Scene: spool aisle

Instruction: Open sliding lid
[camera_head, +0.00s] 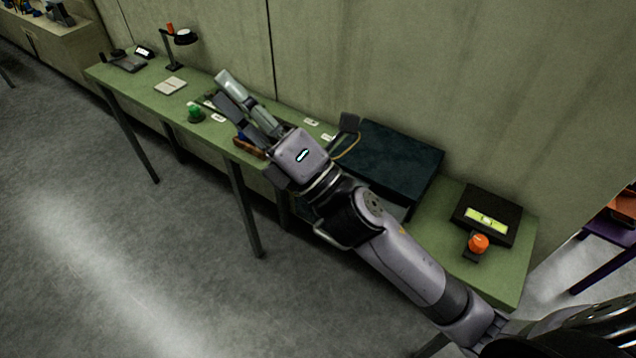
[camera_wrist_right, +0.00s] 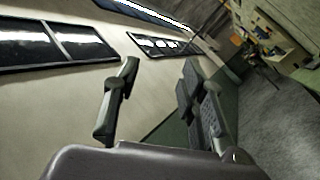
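A dark teal box (camera_head: 395,158) with a broad flat top stands on the green table against the wall; I cannot tell its lid apart from its body. A dark block with a thin tan loop (camera_head: 347,146) shows at its left edge. My right gripper (camera_head: 232,95) is over the table, left of the box and apart from it. In the right wrist view its two fingers (camera_wrist_right: 160,102) are spread, with nothing between them. My right arm and hand hide part of the table and the box's near side. My left gripper is not in view.
On the green table (camera_head: 150,95) are a lamp (camera_head: 180,50), a white pad (camera_head: 170,86), a green item (camera_head: 195,112) and small white cards (camera_head: 328,137). A black device (camera_head: 487,215) and an orange knob (camera_head: 478,243) are at right. The floor in front is clear.

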